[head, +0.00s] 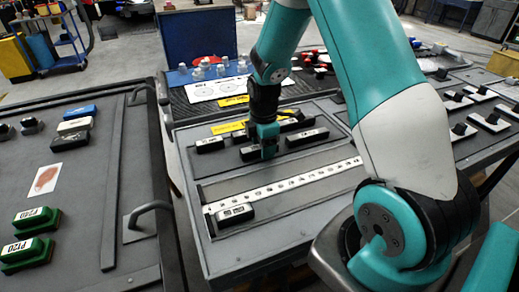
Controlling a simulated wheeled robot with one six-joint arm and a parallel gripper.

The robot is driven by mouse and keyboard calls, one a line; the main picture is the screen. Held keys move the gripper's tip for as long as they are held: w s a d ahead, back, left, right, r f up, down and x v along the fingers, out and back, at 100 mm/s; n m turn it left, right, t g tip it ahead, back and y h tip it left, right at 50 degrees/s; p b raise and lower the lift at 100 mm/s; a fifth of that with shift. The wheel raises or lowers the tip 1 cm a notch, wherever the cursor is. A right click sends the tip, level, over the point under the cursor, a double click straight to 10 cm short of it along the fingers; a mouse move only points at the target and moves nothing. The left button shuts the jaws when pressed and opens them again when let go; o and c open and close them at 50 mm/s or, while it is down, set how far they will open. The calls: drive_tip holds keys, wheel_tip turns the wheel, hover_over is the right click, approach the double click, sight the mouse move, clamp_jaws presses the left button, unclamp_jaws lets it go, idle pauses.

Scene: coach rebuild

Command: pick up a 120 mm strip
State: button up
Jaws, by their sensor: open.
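Several dark strips with white labels lie on the grey tray (330,205); the labels are too small to read, so I cannot tell which is the 120 mm one. One strip (210,145) is at the left of the back row and another (307,138) at the right. A strip (249,154) lies partly hidden at my gripper (268,153). My gripper points down and is open, low over this strip; I cannot tell whether it touches it. Another strip (235,214) lies apart, near the left end of the white measuring scale (285,186).
A side table on the left holds green blocks (37,221) marked PT20, and has a black handle (148,210). A blue case (198,40) stands behind the tray. White plates with black knobs (490,121) are at the right. The tray's front is clear.

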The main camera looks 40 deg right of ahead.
drive_tip(key=shift+f, duration=0.2)
drive_tip(key=c, duration=1)
drive_tip(key=shift+r, duration=0.1)
